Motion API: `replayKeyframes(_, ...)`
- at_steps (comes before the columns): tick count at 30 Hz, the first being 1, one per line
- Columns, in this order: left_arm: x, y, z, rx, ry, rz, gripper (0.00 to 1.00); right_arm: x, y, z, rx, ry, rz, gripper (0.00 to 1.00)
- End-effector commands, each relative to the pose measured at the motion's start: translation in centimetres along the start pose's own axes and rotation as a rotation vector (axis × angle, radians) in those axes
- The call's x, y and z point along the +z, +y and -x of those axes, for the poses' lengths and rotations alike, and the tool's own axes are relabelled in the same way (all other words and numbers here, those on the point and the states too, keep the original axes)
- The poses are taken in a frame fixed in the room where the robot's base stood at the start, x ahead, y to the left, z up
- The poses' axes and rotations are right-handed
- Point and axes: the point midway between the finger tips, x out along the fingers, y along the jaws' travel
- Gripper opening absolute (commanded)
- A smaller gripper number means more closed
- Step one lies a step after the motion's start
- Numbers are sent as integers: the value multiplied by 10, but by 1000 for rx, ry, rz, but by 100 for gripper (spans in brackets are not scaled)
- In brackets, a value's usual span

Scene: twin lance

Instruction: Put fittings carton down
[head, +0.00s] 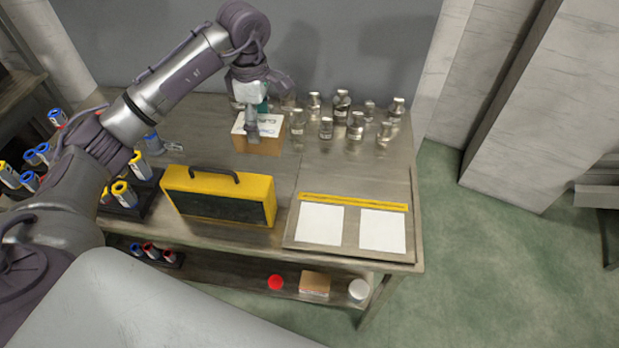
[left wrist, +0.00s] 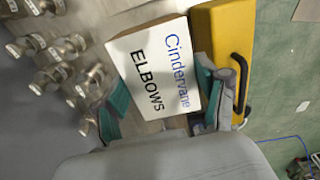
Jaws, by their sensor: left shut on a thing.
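The fittings carton (head: 262,146) is a small brown box with a white top, at the back middle of the table in the head view. In the left wrist view the carton (left wrist: 152,72) shows the words "Cindervane ELBOWS". My left gripper (head: 252,125) reaches down over it from above and is shut on it. The teal-padded fingers (left wrist: 165,108) lie on either side of it. The carton is at or very near the table top; I cannot tell whether it touches. My right gripper is not in view.
Several glass jars (head: 355,126) stand right of the carton. A yellow case (head: 218,181) with a dark handle stands in front. A board with two white squares (head: 321,224) lies at the front right. Racks of coloured cylinders (head: 124,194) stand left. Bare table (head: 215,135) shows left of the carton.

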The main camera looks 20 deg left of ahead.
Motion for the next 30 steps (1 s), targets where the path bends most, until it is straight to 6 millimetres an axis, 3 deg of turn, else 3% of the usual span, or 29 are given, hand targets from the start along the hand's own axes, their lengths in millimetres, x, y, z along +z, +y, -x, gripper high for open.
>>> replayKeyframes(1,0,-1,-16,-2,0,0,25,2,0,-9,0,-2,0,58)
replayKeyframes(3,0,-1,-29,-1,-1,-1,25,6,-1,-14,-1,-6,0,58)
replayKeyframes(10,-1,-2,-62,-3,0,-1,25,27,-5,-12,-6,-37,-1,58)
replayKeyframes(16,-1,-2,-96,-2,0,-2,25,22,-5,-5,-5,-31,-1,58)
replayKeyframes(30,-1,-1,-144,1,-1,-2,25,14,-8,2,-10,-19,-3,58)
